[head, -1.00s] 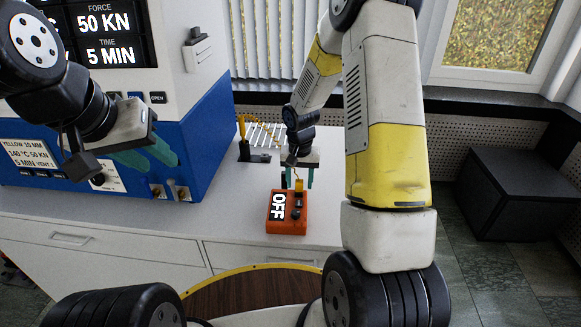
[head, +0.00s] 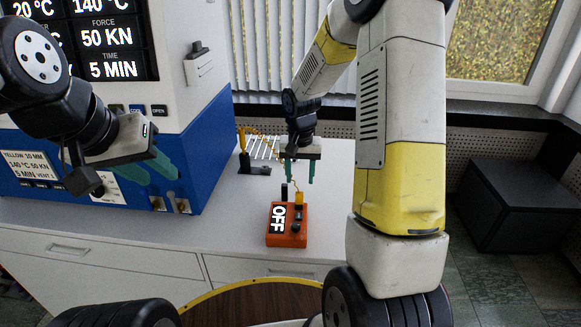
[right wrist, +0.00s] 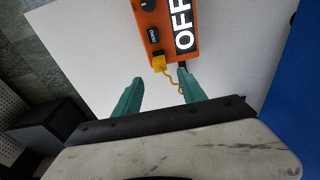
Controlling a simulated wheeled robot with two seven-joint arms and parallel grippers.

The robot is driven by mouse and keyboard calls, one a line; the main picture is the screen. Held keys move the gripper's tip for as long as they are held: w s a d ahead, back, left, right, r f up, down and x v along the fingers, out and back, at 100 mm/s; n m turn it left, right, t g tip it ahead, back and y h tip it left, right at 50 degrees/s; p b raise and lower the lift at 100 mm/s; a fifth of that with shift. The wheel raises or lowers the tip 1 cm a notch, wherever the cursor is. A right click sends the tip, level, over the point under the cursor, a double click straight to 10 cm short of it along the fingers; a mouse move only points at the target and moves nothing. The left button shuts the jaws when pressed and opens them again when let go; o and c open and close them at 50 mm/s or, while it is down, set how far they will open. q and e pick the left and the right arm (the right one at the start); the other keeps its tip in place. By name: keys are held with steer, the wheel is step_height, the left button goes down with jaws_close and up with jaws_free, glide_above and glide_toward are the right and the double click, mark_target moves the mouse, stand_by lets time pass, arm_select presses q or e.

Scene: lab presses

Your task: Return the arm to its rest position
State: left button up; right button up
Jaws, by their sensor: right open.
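My right gripper (head: 299,171) hangs over the white worktop, behind an orange box (head: 288,226) with an OFF label. Its two green fingers are apart with nothing between them. The right wrist view shows the same open right gripper (right wrist: 160,92), with the orange box (right wrist: 166,24) beyond the fingertips and a yellow cable beside them. My left gripper (head: 152,172) is at the left in front of the blue and white press (head: 190,110). Its green fingers are apart and look empty.
A black holder with a yellow upright (head: 247,160) and a wire rack (head: 264,147) stand on the worktop (head: 225,225) left of the right gripper. A dark box (head: 518,203) is on the floor at right. The worktop left of the orange box is clear.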

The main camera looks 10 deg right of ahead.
steer(key=s+a+r+n+t+y, duration=0.2)
steer(key=s+r+n+t, duration=0.1)
steer(key=s+r, duration=1.8)
steer(key=shift+s+r+n+t+y, duration=0.3)
steer(key=shift+s+t, duration=0.6)
steer(key=shift+s, duration=0.3)
